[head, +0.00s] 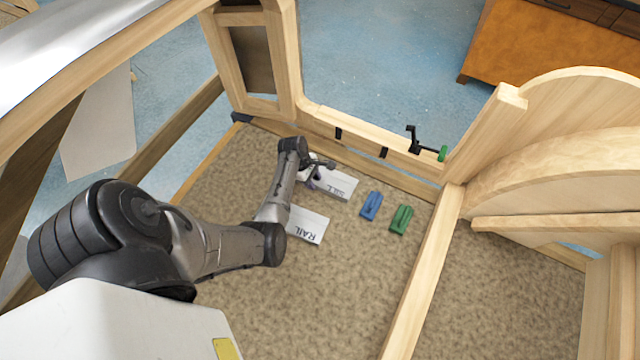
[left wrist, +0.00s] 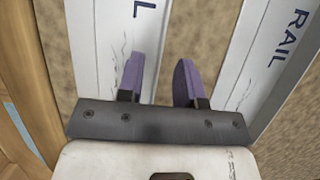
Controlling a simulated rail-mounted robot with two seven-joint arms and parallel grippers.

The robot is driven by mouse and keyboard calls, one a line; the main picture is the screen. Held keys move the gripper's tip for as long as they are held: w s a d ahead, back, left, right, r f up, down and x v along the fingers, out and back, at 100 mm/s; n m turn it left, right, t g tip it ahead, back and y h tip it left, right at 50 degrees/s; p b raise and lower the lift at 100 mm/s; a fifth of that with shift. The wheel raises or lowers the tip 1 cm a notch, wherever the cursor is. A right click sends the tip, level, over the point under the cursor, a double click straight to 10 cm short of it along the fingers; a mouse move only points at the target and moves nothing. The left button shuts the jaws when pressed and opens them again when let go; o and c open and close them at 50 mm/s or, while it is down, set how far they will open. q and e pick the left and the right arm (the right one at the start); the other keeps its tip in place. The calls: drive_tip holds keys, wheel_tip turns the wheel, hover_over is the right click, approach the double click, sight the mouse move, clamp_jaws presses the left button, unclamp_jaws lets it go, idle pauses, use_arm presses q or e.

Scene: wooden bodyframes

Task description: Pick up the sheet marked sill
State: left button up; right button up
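The sheet marked SILL (head: 341,187) is a white flat panel lying on the brown carpet inside the wooden frame. My left gripper (head: 313,180) is at its left end and hides part of it. In the left wrist view the purple fingers of my left gripper (left wrist: 159,72) are apart with nothing between them. The left finger is over the sill sheet (left wrist: 95,55), where only an "L" shows. The right finger is over the carpet strip beside it. I cannot tell if the fingers touch anything. My right gripper is not in view.
The sheet marked RAIL (head: 307,225) lies close by, nearer my arm. A blue clamp-like piece (head: 371,205) and a green one (head: 401,218) lie right of the sill sheet. A wooden beam (head: 425,270) bounds the carpet on the right. Black clips (head: 383,152) sit on the far rail.

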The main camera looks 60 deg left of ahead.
use_arm(q)
drive_tip(key=shift+x, duration=1)
drive_tip(key=shift+c, duration=0.2)
clamp_jaws()
